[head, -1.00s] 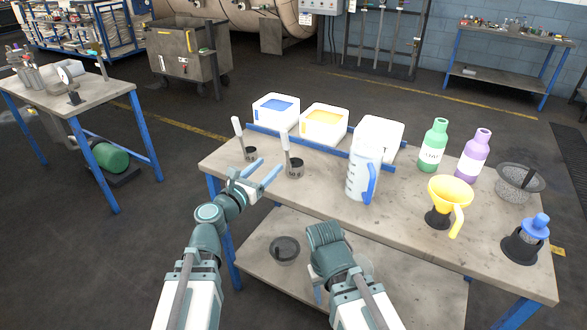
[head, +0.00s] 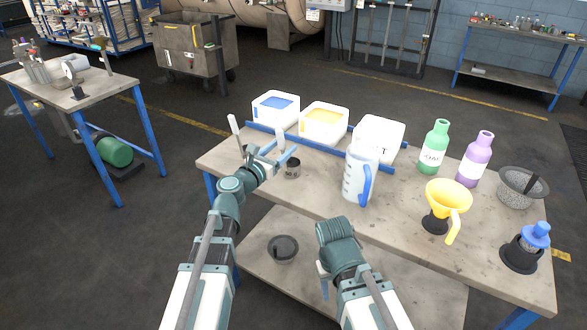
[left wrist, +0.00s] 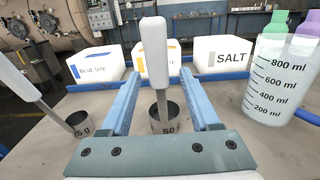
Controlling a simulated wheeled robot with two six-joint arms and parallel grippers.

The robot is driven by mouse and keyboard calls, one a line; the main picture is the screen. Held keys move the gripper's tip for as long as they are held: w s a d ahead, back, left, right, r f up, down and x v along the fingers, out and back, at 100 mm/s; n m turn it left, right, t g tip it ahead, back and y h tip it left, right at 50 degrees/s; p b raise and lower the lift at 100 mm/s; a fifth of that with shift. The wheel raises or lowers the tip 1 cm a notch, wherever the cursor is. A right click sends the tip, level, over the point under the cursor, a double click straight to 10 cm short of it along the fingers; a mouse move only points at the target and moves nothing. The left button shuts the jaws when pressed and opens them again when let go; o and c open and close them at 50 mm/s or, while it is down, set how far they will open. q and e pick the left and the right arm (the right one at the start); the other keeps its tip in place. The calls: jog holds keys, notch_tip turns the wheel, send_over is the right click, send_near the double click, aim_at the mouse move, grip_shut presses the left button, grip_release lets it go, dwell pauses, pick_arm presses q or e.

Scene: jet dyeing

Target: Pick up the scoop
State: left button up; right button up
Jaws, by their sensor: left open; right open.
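Two metal scoops stand on the worktable with upright white handles. The scoop marked 50 g (left wrist: 164,122) has its handle (left wrist: 154,55) between the spread fingers of my left gripper (left wrist: 159,76) in the left wrist view; its cup also shows in the head view (head: 292,169). My left gripper (head: 285,145) is open, and the handle is not clamped. The other scoop (left wrist: 22,80) leans at the left; its label is partly cut off. In the head view its handle (head: 235,131) shows, with its cup mostly hidden by my gripper. My right gripper (head: 323,280) is open, low before the table, partly hidden.
Behind the scoops stand blue dye (head: 276,110), yellow (head: 324,124) and salt (head: 378,138) boxes along a blue rail. A measuring jug (head: 357,176) stands right of the scoops. Bottles, a yellow funnel (head: 447,197) and a strainer (head: 521,187) are farther right.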

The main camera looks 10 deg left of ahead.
pick_arm(q)
jog(key=x, duration=0.3)
jog(key=shift+a+r, duration=0.1)
jog(key=shift+w+d, duration=0.25)
jog(key=shift+w, duration=0.05)
jog(key=shift+s+a, duration=0.1)
jog(key=shift+c, duration=0.8)
grip_shut()
